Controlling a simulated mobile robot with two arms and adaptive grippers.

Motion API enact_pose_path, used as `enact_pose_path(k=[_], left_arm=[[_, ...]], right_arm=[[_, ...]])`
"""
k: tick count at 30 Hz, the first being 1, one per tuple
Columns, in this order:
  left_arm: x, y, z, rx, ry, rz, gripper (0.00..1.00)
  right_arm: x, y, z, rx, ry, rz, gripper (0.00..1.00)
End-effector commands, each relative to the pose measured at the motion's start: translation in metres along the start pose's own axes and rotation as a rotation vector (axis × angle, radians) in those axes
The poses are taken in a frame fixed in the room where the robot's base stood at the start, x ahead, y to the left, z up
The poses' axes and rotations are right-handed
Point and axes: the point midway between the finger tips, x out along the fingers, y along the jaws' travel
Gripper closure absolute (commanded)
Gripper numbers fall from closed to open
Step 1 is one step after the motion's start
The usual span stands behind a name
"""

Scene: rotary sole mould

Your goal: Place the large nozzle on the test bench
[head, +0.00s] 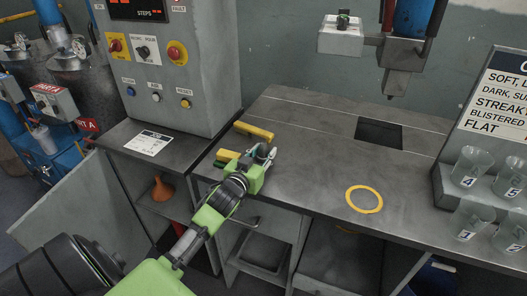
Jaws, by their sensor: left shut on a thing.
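My left gripper (264,154) is shut at the left part of the dark grey test bench (310,160). It is closed on a small greyish piece, probably the large nozzle, mostly hidden by the fingers. The gripper is between two short yellow bars, one behind it (254,131) and one to its left (226,156), the latter with a green part beside it. I cannot tell whether the held piece touches the bench top. A yellow ring (364,199) is marked on the bench to the right. My right gripper is not in view.
A control cabinet (172,62) stands at the back left. A machine head (400,72) hangs above a dark square opening (379,133). A sign board (495,105) with several clear cups (470,165) stands at the right. The bench around the yellow ring is clear.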

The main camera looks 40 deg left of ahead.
Motion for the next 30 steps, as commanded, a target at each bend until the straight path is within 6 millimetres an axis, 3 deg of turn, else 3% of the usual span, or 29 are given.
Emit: enact_pose_path(k=[6, 7, 20, 30], left_arm=[[0.0, 0.0, 0.003, -0.001, 0.001, 0.0, 0.93], [0.0, 0.0, 0.002, 0.0, 0.0, 0.0, 0.63], [-0.004, 0.0, 0.001, -0.001, -0.001, 0.001, 0.63], [-0.066, 0.0, 0.002, -0.001, -0.001, 0.001, 0.63]], right_arm=[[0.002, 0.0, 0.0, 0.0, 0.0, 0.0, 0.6], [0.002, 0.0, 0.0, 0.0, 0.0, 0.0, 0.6], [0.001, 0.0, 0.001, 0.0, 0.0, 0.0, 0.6], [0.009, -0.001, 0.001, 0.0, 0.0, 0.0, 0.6]])
